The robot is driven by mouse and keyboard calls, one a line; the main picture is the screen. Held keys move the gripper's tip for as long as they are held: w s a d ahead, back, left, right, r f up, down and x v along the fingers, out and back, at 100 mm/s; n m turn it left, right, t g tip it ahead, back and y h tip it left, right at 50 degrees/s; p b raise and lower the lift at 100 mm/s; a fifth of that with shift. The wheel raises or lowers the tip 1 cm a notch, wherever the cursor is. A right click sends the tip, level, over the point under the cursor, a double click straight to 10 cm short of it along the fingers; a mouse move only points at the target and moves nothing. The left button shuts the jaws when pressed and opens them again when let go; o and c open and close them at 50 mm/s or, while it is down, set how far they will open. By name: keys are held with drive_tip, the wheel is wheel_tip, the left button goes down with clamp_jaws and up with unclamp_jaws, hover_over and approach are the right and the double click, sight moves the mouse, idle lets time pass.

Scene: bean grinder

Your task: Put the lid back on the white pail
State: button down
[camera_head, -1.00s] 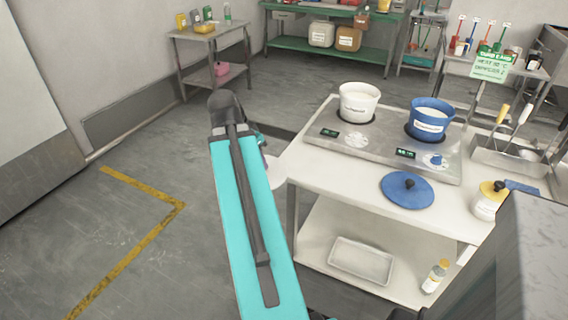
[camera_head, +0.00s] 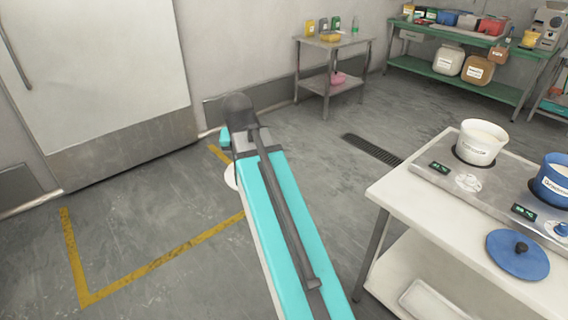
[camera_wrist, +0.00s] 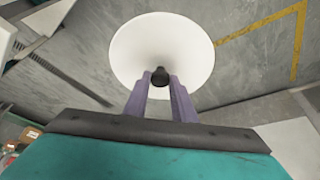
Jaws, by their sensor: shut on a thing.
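The white lid (camera_wrist: 163,42) with a black knob is in the wrist view. My gripper (camera_wrist: 160,80) is shut on the knob, holding the lid up over bare floor. In the head view, only the left edge of the lid (camera_head: 231,177) shows beside my teal arm, which hides the gripper. The white pail (camera_head: 481,143) stands upright and uncovered on a steel plate unit on the white table, to the right of my arm. Its pale contents show at the open top.
The blue pail (camera_head: 554,181) stands right of the white pail, with its blue lid (camera_head: 517,255) lying on the white table (camera_head: 412,197). A small steel table (camera_head: 337,43) and a green bench (camera_head: 451,84) stand at the back. The floor at left is clear.

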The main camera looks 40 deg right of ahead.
drive_tip(key=w+a+r+n+y, duration=0.1)
drive_tip(key=w+a+n, duration=0.2)
drive_tip(key=a, duration=0.7)
drive_tip(key=w+a+r+n+t+y, duration=0.1)
drive_tip(key=w+a+n, duration=0.3)
drive_tip(key=a, duration=0.7)
drive_tip(key=shift+n+y, duration=0.4)
drive_tip(key=shift+w, duration=0.15)
